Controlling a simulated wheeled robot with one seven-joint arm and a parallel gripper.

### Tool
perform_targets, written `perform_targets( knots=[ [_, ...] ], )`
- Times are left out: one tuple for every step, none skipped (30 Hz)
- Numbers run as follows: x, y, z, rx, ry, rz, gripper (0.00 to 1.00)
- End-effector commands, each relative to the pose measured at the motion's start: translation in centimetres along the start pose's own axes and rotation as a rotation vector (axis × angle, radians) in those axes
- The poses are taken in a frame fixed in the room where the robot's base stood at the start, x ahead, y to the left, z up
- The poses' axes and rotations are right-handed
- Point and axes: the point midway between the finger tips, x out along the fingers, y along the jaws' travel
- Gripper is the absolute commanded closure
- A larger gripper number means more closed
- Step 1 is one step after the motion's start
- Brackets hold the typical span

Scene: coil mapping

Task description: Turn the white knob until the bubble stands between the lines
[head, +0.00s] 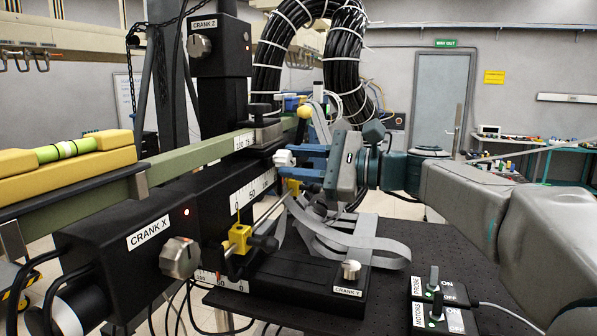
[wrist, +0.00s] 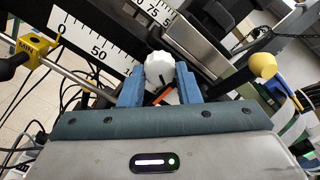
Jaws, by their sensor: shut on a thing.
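The white knob (head: 284,158) is lobed and sits at the tips of my gripper's blue fingers. It also shows in the wrist view (wrist: 159,69), between the two fingers. My gripper (head: 301,161) reaches in from the right and is shut on the knob; it shows in the wrist view too (wrist: 160,86). The yellow spirit level (head: 106,141) lies on the green beam at the far left of the head view. Its green vial (head: 68,150) has dark lines across it. The bubble is too small to place surely against the lines.
Metal crank knobs stand on CRANK X (head: 180,257), CRANK Y (head: 351,270) and CRANK Z (head: 199,46). A yellow-tipped lever (wrist: 262,66) is close right of my gripper. Grey ribbon cable (head: 335,232) hangs below it. Two switches (head: 437,303) sit at the front right.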

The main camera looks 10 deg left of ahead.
Motion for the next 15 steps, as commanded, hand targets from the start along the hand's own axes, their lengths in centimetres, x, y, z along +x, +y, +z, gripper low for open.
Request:
perform_targets(
  knots=[
    [0.01,0.07,-0.03,-0.008,-0.001,0.001,0.93],
    [0.01,0.05,-0.01,-0.011,-0.001,0.001,0.93],
    [0.02,0.03,0.01,-0.015,-0.001,0.001,0.93],
    [0.01,0.01,0.02,-0.017,-0.001,0.001,0.93],
    [0.01,0.00,0.03,-0.018,-0.001,0.001,0.93],
    [0.02,-0.01,0.04,-0.019,-0.001,0.001,0.93],
    [0.01,-0.02,0.05,-0.019,-0.001,0.001,0.93],
    [0.01,-0.02,0.05,-0.019,-0.001,0.001,0.93],
    [0.01,-0.03,0.06,-0.019,-0.001,0.001,0.93],
    [0.01,-0.03,0.06,-0.019,-0.001,0.001,0.93],
    [0.01,-0.03,0.06,-0.018,-0.001,0.001,0.93],
    [0.01,-0.03,0.05,-0.018,0.000,0.001,0.93],
    [0.01,-0.03,0.05,-0.018,0.000,0.001,0.93],
    [0.01,-0.03,0.05,-0.018,0.000,0.000,0.93],
    [0.01,-0.03,0.05,-0.018,0.000,0.000,0.62]
  ],
)
